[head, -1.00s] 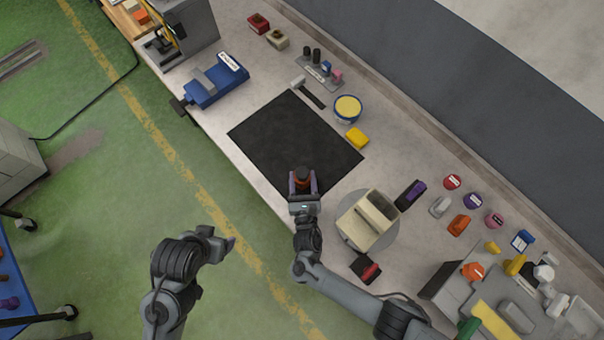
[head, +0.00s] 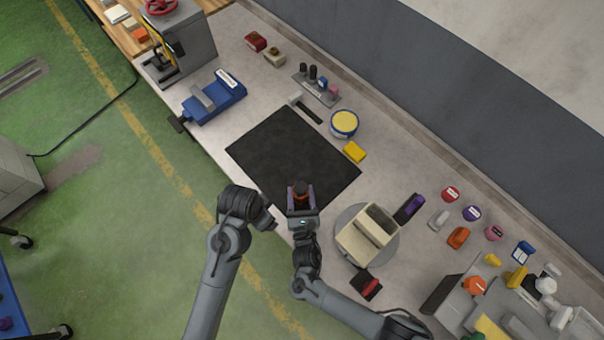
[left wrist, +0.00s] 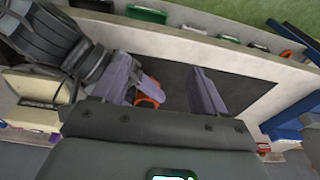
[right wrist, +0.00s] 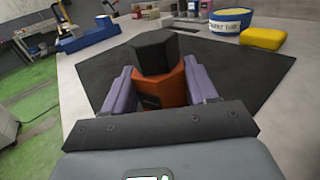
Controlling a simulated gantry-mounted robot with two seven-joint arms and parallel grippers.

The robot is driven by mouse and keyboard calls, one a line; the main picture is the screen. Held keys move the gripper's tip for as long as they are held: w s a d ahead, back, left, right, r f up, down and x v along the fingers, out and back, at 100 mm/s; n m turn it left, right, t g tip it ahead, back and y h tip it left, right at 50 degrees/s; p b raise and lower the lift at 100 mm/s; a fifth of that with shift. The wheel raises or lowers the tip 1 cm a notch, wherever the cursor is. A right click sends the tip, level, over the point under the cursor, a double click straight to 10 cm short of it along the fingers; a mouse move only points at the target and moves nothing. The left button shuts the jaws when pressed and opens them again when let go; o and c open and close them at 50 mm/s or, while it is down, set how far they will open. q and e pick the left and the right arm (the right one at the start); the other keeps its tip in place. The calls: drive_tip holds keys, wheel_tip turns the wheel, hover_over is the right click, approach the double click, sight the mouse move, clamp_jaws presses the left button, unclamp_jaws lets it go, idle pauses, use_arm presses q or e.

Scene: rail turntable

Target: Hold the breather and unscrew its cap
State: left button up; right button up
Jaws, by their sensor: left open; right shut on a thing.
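The breather has an orange body (right wrist: 160,90) with a black faceted cap (right wrist: 152,52) on top, upright in the right wrist view. My right gripper (head: 301,190) is shut on the orange body, with one purple finger on each side, over the lower edge of the black mat (head: 290,150). The cap stands clear above the fingers. My left gripper (left wrist: 165,92) is open and empty; its purple fingers are wide apart in the left wrist view, where part of the orange breather (left wrist: 150,95) shows beyond its left finger. In the head view it is left of the right gripper.
A beige machine on a round turntable (head: 392,248) stands right of my right arm. A yellow block (head: 355,152) and a yellow-topped round tin (head: 344,123) sit by the mat's right corner. A blue vise (head: 215,98) lies up left. Most of the mat is bare.

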sight(301, 185)
use_arm(q)
drive_tip(key=w+d+r+m, duration=0.1)
drive_tip(key=w+d+m, duration=0.1)
drive_tip(key=w+d, duration=0.1)
drive_tip(key=w+d+r+m+g, duration=0.1)
drive_tip(key=w+d+r+m, duration=0.1)
drive_tip(key=w+d+m, duration=0.1)
drive_tip(key=w+d+r+m+y, duration=0.1)
drive_tip(key=w+d+m, duration=0.1)
drive_tip(key=w+d, duration=0.1)
drive_tip(key=shift+w+d+r+m, duration=0.15)
drive_tip(key=shift+w+d+m, duration=0.2)
drive_tip(key=shift+d, duration=0.4)
drive_tip(key=shift+d+f, duration=0.1)
drive_tip(key=shift+f, duration=3.45)
drive_tip(key=c, duration=1.2)
drive_tip(key=n, duration=0.6)
drive_tip(key=shift+w, duration=0.15)
drive_tip(key=n, duration=0.6)
drive_tip(key=shift+w, duration=0.1)
